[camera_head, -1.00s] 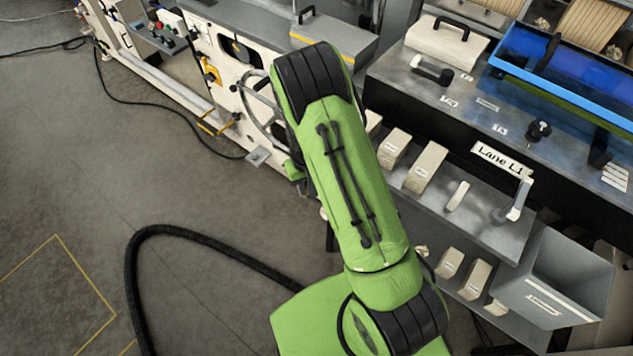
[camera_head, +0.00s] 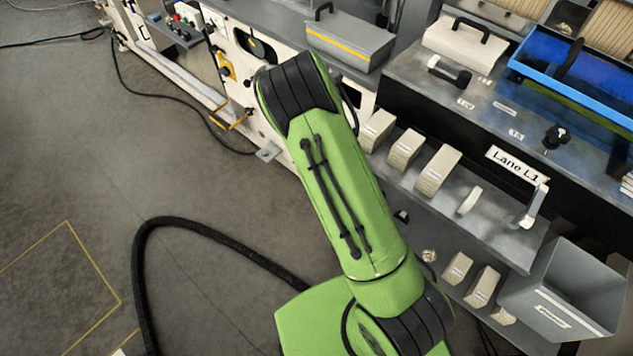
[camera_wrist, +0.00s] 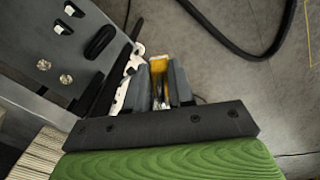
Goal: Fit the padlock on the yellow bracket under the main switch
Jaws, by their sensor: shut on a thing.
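In the wrist view, my gripper (camera_wrist: 162,88) is shut on the padlock (camera_wrist: 158,66). A yellow part of the padlock shows between the fingertips, with a bright metallic part closer to the palm; its exact pose is hard to tell. In the head view, a yellow bracket (camera_head: 226,69) is on the white machine panel at upper left, with small dark parts around it. I cannot clearly make out the main switch. My gripper is hidden behind my green arm in the head view, so its distance from the bracket cannot be told.
A grey toolbox (camera_head: 350,42) stands on the machine top. Shelves with pale blocks (camera_head: 405,148), a grey bin (camera_head: 565,290) and a blue tray (camera_head: 570,60) are at right. A black hose (camera_head: 200,229) lies on the floor; open floor is at left. Grey metalwork (camera_wrist: 60,55) is beside the gripper.

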